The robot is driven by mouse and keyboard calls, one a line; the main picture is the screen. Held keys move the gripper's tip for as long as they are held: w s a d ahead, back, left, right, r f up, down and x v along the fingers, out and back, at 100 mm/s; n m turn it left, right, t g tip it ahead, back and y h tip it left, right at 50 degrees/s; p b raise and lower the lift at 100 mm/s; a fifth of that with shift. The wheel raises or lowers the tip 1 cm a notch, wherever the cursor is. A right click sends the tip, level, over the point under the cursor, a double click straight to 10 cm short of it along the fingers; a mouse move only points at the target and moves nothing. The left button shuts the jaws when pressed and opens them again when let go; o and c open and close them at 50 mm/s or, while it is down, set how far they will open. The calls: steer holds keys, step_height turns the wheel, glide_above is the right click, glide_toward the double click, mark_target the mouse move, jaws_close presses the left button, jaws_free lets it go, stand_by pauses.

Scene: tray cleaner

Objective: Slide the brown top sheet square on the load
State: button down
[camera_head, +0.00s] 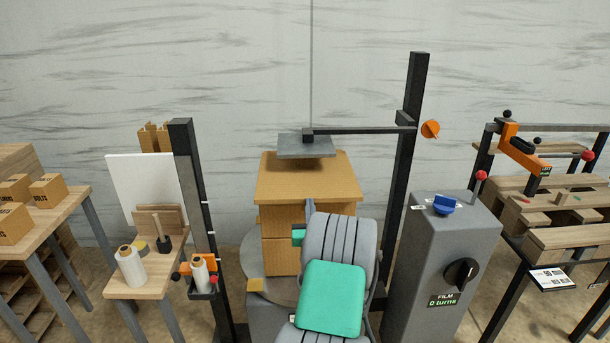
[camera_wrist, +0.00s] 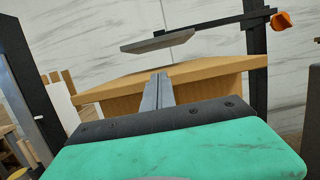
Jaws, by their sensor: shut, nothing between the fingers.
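The brown top sheet (camera_head: 275,183) lies on the load (camera_head: 279,240), a stack of brown cartons on a round grey turntable (camera_head: 252,262). Its edges reach out past the cartons on the left and front; my arm hides much of the load's right side. In the wrist view the sheet (camera_wrist: 108,91) shows nearly edge-on, with the load (camera_wrist: 213,92) below it. My gripper (camera_head: 310,203) is shut and empty at the sheet's near edge. The fingers (camera_wrist: 160,78) point at that edge in the wrist view; I cannot tell whether they touch it.
A grey plate (camera_head: 306,150) hangs above the sheet on a dark arm from the right post (camera_head: 408,150). A dark mast (camera_head: 190,200) with a film roll (camera_head: 200,273) stands left. A grey control cabinet (camera_head: 420,270) stands right. Side tables flank both sides.

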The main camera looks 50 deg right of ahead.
mark_target(308, 187)
steer(key=shift+f+p+x, duration=0.25)
steer(key=shift+p+x, duration=0.75)
steer(key=shift+p, duration=0.3)
steer(key=shift+f+p+x, duration=0.25)
steer(key=shift+p+x, duration=0.8)
steer(key=shift+p, duration=0.2)
steer(key=shift+f+p+x, duration=0.2)
steer(key=shift+p+x, duration=0.8)
steer(key=shift+p, duration=0.3)
steer(key=shift+s+a+f+b, duration=0.25)
steer(key=shift+f+b, duration=0.1)
steer(key=shift+b, duration=0.5)
steer(key=r+b+v, duration=0.2)
steer(key=b+v, duration=0.7)
steer(key=v, duration=0.1)
steer(key=shift+s+a+r, duration=0.35)
steer(key=shift+a+r, duration=0.1)
